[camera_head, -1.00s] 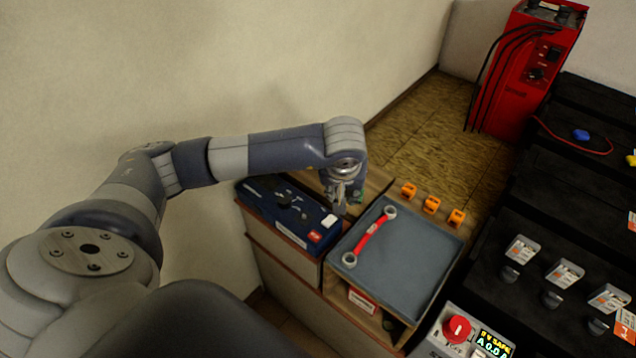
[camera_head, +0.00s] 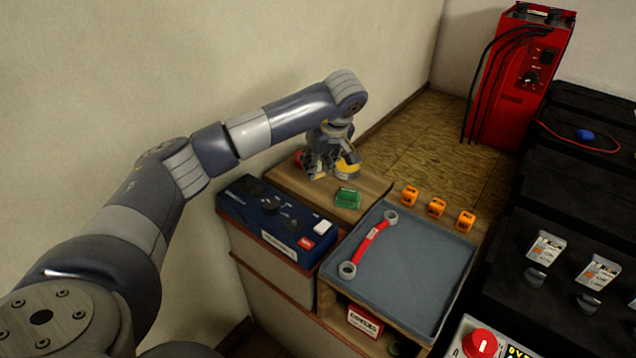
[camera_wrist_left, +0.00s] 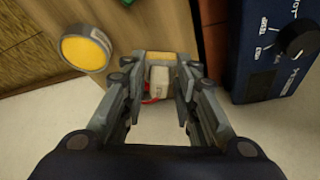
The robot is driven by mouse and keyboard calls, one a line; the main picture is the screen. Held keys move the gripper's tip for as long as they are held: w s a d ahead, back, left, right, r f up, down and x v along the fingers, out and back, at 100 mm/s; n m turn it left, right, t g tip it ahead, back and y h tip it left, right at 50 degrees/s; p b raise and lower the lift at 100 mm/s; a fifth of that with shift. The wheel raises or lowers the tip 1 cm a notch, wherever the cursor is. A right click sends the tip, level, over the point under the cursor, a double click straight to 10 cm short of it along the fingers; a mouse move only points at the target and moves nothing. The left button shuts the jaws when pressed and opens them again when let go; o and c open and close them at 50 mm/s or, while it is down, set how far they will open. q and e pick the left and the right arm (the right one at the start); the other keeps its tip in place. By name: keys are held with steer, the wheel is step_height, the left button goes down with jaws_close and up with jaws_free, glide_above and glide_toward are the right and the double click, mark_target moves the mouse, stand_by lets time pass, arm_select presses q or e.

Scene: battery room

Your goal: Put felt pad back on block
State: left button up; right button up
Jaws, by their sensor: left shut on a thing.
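My left gripper (camera_head: 328,172) is over the far end of the wooden top, behind the blue device. In the left wrist view its fingers (camera_wrist_left: 160,85) are closed in around a small off-white piece (camera_wrist_left: 159,80) with red at its lower edge. I cannot tell for sure whether this is the felt pad. A small green piece (camera_head: 347,198) lies on the wooden top in front of the gripper. A yellow round thing (camera_head: 348,168) stands just right of the gripper; it also shows in the left wrist view (camera_wrist_left: 84,52). I cannot identify the block for certain. My right gripper is not in view.
A blue device (camera_head: 277,215) stands left of the wooden top (camera_head: 368,184). A grey tray (camera_head: 420,268) holds a red link bar (camera_head: 369,245). Several orange pieces stand behind the tray. Black batteries (camera_head: 560,215) and a red charger (camera_head: 522,80) are at the right.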

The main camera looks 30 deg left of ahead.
mark_target(320, 173)
arm_select(q)
steer(key=shift+f, duration=2.2)
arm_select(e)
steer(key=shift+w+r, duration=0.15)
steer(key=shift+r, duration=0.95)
arm_select(q)
steer(key=shift+d, duration=0.1)
steer(key=shift+f+b, duration=0.15)
steer(key=shift+b, duration=0.15)
steer(key=o, duration=1)
steer(key=shift+c, duration=0.2)
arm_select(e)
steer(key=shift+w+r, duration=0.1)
arm_select(q)
steer(key=shift+r, duration=0.2)
steer(key=p+v, duration=0.1)
steer(key=v, duration=1.1)
steer(key=shift+p, duration=0.35)
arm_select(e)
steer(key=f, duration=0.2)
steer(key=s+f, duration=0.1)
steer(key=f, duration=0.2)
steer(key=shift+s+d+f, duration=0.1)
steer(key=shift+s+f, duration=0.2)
